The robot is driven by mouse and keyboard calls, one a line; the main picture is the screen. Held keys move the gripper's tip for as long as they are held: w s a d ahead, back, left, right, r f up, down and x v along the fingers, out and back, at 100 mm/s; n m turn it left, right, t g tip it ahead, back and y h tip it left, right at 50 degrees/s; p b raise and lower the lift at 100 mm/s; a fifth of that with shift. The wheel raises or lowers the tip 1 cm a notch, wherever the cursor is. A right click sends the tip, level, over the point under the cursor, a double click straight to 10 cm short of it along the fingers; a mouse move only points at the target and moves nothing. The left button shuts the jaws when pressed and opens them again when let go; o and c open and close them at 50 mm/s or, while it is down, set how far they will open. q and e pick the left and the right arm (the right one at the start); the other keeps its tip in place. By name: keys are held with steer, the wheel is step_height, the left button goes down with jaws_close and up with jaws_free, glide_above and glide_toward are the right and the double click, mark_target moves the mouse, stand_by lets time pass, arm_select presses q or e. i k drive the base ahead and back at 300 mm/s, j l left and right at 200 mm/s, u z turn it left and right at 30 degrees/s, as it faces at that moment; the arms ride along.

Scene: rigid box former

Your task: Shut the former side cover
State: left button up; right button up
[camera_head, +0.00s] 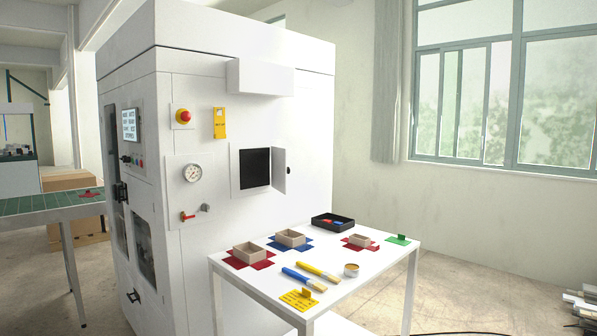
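The former is the large white machine cabinet (215,90) at the centre. On its side facing the table is a square dark opening (255,168). The side cover (281,172) is a small white panel standing ajar at the right edge of that opening. It has a small black knob (289,170) near its right edge. The cover looks swung well out from the opening. Neither of my grippers shows in this view.
A gauge (193,173) and red-handled valve (188,216) sit left of the opening. A conveyor (45,203) is at left.

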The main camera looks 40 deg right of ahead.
mark_target(279, 169)
steer(key=k+l, duration=0.15)
steer(key=l, duration=0.2)
steer(key=k+l, duration=0.1)
steer(key=l, duration=0.25)
steer(key=k+l, duration=0.15)
steer(key=l, duration=0.25)
steer(key=k+l, duration=0.1)
steer(key=l, duration=0.25)
steer(key=k+l, duration=0.15)
steer(key=l, duration=0.2)
steer(key=k+l, duration=0.1)
steer(key=l, duration=0.25)
steer(key=k+l, duration=0.15)
steer(key=l, duration=0.25)
